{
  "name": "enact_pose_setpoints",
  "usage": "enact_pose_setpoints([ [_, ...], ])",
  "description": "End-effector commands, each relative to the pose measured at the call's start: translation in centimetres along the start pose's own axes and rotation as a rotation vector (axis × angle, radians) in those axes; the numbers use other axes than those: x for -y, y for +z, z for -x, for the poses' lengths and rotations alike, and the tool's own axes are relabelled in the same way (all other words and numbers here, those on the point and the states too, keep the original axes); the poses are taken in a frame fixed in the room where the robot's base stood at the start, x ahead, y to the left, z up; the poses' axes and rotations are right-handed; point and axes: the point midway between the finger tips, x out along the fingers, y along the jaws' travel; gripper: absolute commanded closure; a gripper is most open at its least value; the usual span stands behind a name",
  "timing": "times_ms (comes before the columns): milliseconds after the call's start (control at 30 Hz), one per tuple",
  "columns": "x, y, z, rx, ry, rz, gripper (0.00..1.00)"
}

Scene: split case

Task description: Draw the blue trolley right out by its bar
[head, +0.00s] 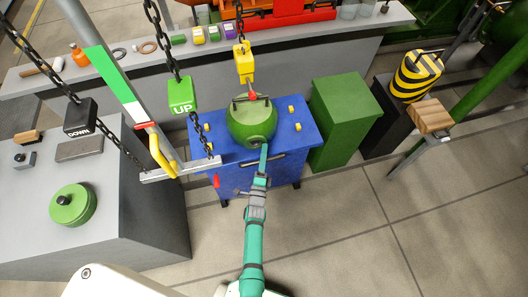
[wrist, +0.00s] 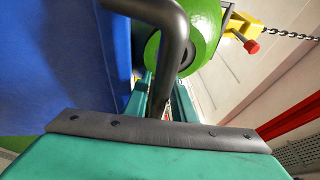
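The blue trolley (head: 232,178) stands against the grey bench, its dark bar (head: 277,160) across the upper front. A round green casing (head: 252,126) sits on its top. My gripper (head: 264,158) reaches the middle of the bar from the front. In the wrist view the dark bar (wrist: 176,52) runs between the teal fingers of my gripper (wrist: 164,92), and the trolley's blue side (wrist: 60,60) fills the left. Whether the fingers press on the bar is not clear; the bar hides part of them.
A yellow hoist block (head: 244,63) hangs on a chain above the casing. Green UP (head: 182,95) and black DOWN (head: 80,117) blocks hang to the left. A green cabinet (head: 343,118) stands close to the trolley's right. Open floor (head: 325,225) lies in front and right.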

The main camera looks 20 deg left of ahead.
Motion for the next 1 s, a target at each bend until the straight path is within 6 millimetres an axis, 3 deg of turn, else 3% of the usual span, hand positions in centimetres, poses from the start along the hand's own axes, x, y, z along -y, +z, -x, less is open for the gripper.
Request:
enact_pose_setpoints([
  [333,0.0,0.0,-0.3,0.001,0.001,0.000,0.77],
  [433,0.0,0.0,-0.3,0.001,0.001,0.000,1.00],
  [633,0.0,0.0,-0.1,0.000,0.001,0.000,1.00],
  [1000,0.7,-1.5,3.4,0.000,0.001,0.000,1.00],
])
